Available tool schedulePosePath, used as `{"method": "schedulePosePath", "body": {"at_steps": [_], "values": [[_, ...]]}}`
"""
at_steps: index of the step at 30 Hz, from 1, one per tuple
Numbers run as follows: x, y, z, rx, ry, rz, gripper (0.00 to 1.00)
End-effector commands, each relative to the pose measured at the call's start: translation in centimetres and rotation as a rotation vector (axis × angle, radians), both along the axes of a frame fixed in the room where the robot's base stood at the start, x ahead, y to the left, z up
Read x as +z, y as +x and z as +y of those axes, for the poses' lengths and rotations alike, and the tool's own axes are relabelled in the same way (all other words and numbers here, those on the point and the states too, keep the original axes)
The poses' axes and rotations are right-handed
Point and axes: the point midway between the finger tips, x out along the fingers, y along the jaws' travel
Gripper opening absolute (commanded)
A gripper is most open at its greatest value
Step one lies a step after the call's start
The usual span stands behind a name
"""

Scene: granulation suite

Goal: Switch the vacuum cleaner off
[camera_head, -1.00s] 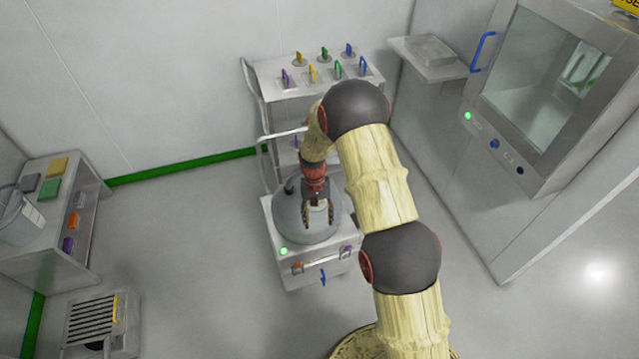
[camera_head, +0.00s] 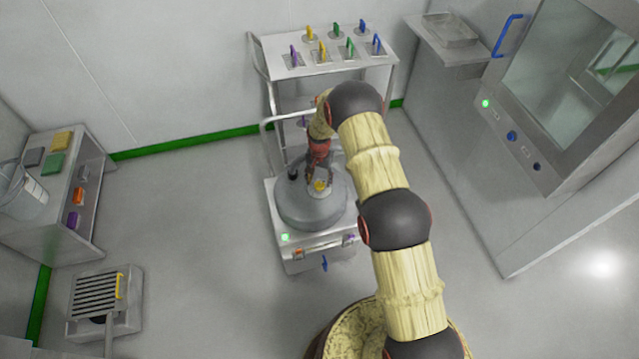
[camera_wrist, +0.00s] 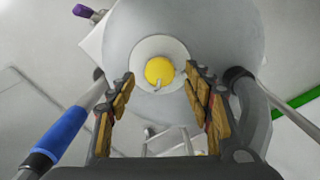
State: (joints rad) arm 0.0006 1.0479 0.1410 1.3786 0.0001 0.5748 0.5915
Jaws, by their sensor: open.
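The vacuum cleaner is a grey domed machine (camera_head: 298,205) on a boxy steel base (camera_head: 290,250) with a lit green lamp (camera_head: 285,237). A yellow knob (camera_head: 320,186) sits on a pale disc on the dome; the knob (camera_wrist: 159,70) has a small pale pointer in the wrist view. My gripper (camera_head: 318,176) is at the dome beside the knob. In the wrist view its two fingers (camera_wrist: 160,88) are open and apart, with the knob showing between and just beyond their tips. Nothing is held. I cannot tell whether a finger touches the dome.
A blue-gripped bar (camera_wrist: 62,135) and a dark hose fitting (camera_wrist: 243,85) flank the fingers. Behind the machine stands a steel cart (camera_head: 325,62) with several coloured handles. A glass-doored cabinet (camera_head: 555,95) is at right, a shelf unit (camera_head: 90,190) at left.

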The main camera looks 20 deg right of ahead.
Motion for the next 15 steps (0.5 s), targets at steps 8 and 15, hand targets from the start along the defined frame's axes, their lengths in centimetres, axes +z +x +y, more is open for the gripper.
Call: {"method": "schedulePosePath", "body": {"at_steps": [8,15], "values": [[-2.3,0.0,0.0,0.001,0.000,-0.001,0.51],[-2.4,0.0,0.0,0.001,0.000,-0.001,0.51]]}}
